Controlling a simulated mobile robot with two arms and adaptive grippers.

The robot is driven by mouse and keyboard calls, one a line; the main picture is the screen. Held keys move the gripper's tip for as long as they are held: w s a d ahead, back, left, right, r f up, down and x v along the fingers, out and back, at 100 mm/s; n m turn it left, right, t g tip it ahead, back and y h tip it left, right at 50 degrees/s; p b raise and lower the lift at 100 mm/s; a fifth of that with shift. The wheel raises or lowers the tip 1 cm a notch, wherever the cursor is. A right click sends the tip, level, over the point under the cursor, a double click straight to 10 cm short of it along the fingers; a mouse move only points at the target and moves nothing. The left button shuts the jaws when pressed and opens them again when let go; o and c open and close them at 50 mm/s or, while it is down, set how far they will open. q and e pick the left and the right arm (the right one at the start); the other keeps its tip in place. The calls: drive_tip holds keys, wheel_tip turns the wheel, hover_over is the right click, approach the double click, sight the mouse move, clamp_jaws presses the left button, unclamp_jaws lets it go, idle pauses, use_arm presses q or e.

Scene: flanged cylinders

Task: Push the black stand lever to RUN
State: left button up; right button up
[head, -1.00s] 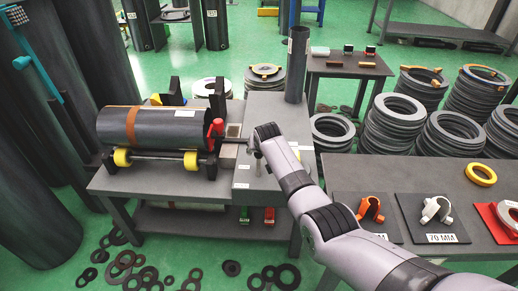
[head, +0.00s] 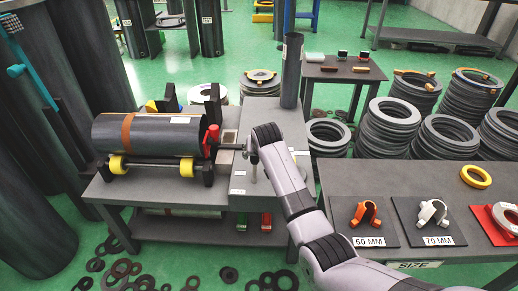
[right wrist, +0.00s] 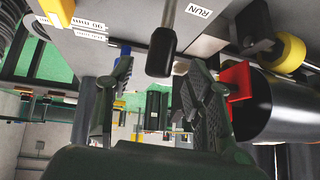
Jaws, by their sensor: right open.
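The black lever (right wrist: 164,45) hangs down into the top middle of the right wrist view on a grey shaft. A white RUN label (right wrist: 198,11) lies right of it on the grey stand surface. My right gripper (right wrist: 158,72) is open, with one finger on each side of the lever tip; I cannot tell whether either finger touches it. In the head view my right gripper (head: 250,157) is at the right end of the roller stand, by the grey box top (head: 239,192); the lever is hard to make out there. My left gripper is not in view.
A dark cylinder (head: 155,139) with an orange band lies on yellow rollers (head: 117,165), beside a red clamp (head: 211,141). A tall dark tube (head: 291,72) stands behind my arm. The right table (head: 350,180) holds orange and white clamps. Rings litter the floor.

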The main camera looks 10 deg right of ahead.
drive_tip(key=shift+v, duration=2.95)
